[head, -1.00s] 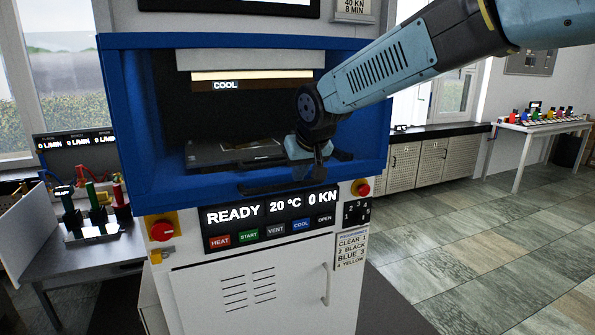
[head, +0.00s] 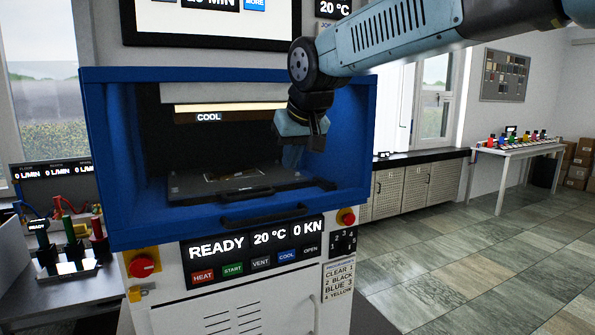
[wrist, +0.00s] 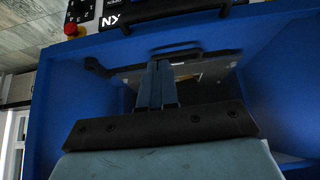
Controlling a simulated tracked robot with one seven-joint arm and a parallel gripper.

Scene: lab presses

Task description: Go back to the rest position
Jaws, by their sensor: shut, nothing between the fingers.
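My gripper (head: 292,155) hangs inside the right part of the blue press opening (head: 94,160), fingers pointing down, just above the dark plate with a handle. In the wrist view its two fingers (wrist: 157,82) are together with nothing between them. My arm reaches in from the upper right. The dark plate (head: 190,194) lies on the press floor with a small framed piece on it, and its handle (head: 246,194) faces the front.
The press panel (head: 250,240) reads READY, 20 °C, 0 KN. A red knob (head: 143,266) and a red button (head: 347,216) flank it. A bench with coloured items (head: 520,146) stands at the right. Open tiled floor (head: 450,250) lies right of the press.

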